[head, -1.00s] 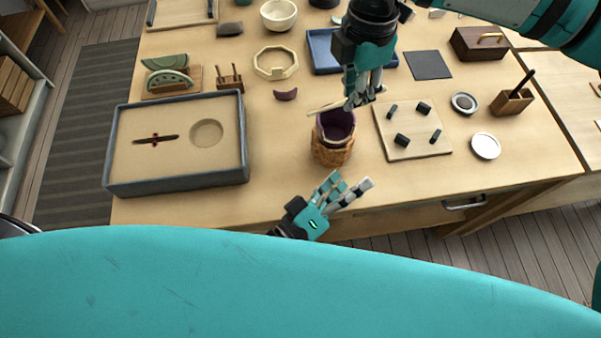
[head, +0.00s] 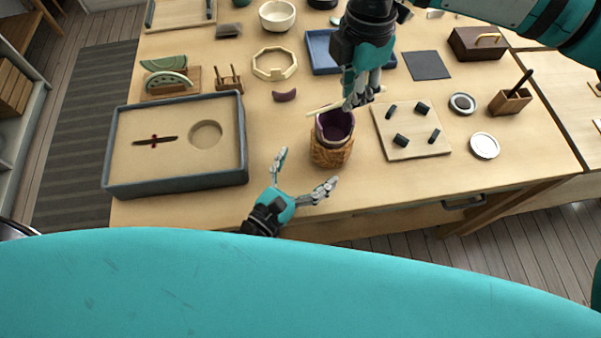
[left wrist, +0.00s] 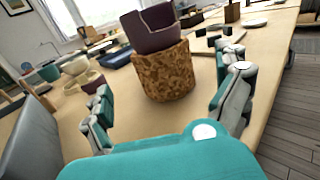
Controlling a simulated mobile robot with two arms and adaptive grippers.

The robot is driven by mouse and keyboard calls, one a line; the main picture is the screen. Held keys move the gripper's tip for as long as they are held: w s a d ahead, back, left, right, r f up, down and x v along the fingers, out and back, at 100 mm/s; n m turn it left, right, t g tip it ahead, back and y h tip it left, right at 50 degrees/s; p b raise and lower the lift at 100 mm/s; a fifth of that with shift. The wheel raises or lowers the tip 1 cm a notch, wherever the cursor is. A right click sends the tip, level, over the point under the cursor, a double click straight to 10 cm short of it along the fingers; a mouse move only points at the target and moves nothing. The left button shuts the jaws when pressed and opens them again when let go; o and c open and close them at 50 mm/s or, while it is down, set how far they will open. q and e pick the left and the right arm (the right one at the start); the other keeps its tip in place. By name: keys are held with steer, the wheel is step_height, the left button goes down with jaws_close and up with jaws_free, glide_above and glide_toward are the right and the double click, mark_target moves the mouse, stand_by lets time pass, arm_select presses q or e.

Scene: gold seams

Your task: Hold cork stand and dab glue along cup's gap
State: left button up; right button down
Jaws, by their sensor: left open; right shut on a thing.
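The cork stand (head: 330,155) is on the table near its front edge, with the dark purple cup (head: 334,126) upright on it. In the left wrist view the cup (left wrist: 150,30) shows a notch-like gap in its rim, above the cork stand (left wrist: 168,75). My left gripper (head: 304,172) is open, its fingers spread toward the stand from the front left, apart from it. My right gripper (head: 357,98) is shut on a thin pale stick (head: 322,108), just above the cup's far rim. A loose purple shard (head: 285,96) lies behind and left of the cup.
A grey-rimmed tray (head: 175,182) with a round recess stands left. A board with dark pegs (head: 410,150) and a white dish (head: 485,146) are at right. A cream octagonal ring (head: 273,64) and blue tray (head: 322,52) lie behind. Bare table surrounds the stand's front.

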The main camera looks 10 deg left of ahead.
mark_target(331, 137)
arm_select(q)
steer(key=x, duration=1)
steer(key=shift+s, duration=0.1)
steer(key=shift+a, duration=0.1)
steer(key=c, duration=1)
